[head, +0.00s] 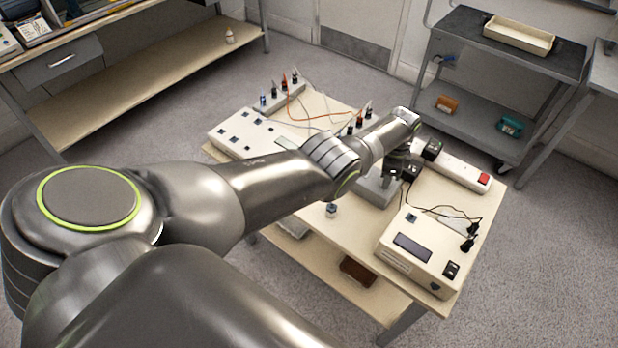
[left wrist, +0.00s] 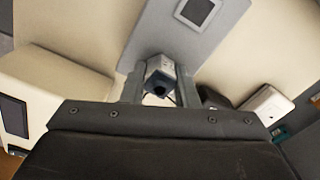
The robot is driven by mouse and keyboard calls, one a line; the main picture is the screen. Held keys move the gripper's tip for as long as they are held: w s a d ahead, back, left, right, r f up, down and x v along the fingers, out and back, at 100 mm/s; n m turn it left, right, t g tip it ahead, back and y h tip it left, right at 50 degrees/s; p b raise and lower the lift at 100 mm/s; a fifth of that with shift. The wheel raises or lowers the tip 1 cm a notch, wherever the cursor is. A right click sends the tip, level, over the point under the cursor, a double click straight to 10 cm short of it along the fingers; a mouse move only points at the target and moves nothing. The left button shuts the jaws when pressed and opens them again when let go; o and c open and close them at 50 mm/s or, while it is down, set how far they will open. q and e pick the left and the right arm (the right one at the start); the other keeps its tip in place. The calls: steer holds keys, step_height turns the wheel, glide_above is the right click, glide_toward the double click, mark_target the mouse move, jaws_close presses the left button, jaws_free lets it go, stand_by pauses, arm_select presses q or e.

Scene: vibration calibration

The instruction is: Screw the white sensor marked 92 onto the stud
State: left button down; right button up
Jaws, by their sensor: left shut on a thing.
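My left gripper (head: 393,176) is low over the grey block (head: 372,190) on the table. In the left wrist view its two fingers (left wrist: 160,88) are closed on a small pale sensor (left wrist: 162,70) with a dark round opening facing the camera. Its marking is too small to read. The grey block, with a small screen, also shows behind the fingers in the left wrist view (left wrist: 212,42). The stud is hidden, so I cannot tell whether the sensor touches it. Another small cube (head: 331,210) stands on the table's near side. My right gripper is not in view.
A cream box with a display (head: 420,250) and cables stands at the front right of the table. A power strip (head: 455,166) with a red switch lies behind it. A long cream unit (head: 240,136) and cabled connectors are at the back left. The near-middle tabletop is mostly clear.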

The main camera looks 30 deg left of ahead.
arm_select(q)
steer(key=shift+m, duration=0.5)
steer(key=shift+m, duration=2)
steer(key=shift+m, duration=0.4)
steer(key=m, duration=0.3)
steer(key=shift+m, duration=2.1)
